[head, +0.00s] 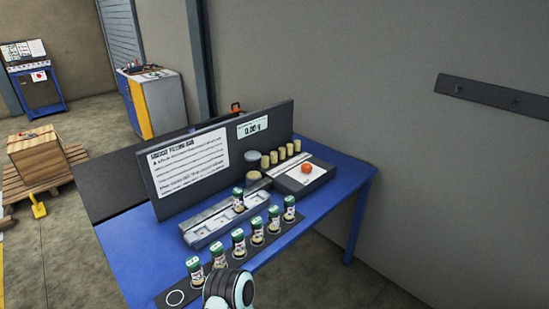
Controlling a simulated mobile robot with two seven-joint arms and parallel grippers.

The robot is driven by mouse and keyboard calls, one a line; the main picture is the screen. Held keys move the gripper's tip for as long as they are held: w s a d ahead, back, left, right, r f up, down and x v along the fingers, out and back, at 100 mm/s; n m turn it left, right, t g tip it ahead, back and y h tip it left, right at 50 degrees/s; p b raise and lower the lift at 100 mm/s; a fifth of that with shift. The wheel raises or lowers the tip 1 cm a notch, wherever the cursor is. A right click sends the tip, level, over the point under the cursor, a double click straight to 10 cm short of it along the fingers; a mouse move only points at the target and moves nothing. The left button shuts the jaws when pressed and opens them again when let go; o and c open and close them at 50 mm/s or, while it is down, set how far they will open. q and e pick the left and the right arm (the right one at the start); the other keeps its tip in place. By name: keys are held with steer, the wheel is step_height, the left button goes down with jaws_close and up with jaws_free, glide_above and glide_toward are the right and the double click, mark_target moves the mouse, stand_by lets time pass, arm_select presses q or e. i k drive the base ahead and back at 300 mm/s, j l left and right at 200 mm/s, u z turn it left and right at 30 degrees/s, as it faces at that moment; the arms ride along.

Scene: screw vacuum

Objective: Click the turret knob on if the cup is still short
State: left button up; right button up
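An orange-red round knob (307,168) sits on a pale-topped dark box (318,182) at the right of the blue table; I take it to be the turret knob. A digital display (251,127) on the dark upright board seems to read 0.00 g. A green-and-white jar (238,203) stands in a grey rail tray (203,236). I cannot tell which item is the cup or how full it is. A white and black part of my arm (228,289) shows at the bottom edge, over the front jar strip. No gripper fingers are visible.
Several green-topped jars (256,231) stand on a dark strip with an empty ring (175,298) at its left end. Several tan cylinders (281,156) stand behind the knob box. The dark board (272,120) closes off the back. The blue table (345,172) is bare at its right end.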

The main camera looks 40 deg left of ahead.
mark_target(307, 167)
steer(key=i+l+u, duration=0.15)
steer(key=i+u, duration=0.3)
steer(key=i+l+u, duration=0.2)
steer(key=u, duration=0.3)
steer(key=i+l+u, duration=0.3)
steer(key=l+u, duration=0.15)
steer(key=i+l+u, duration=0.25)
steer(key=l+u, duration=0.25)
steer(key=i+l+u, duration=0.1)
steer(key=l+u, duration=0.85)
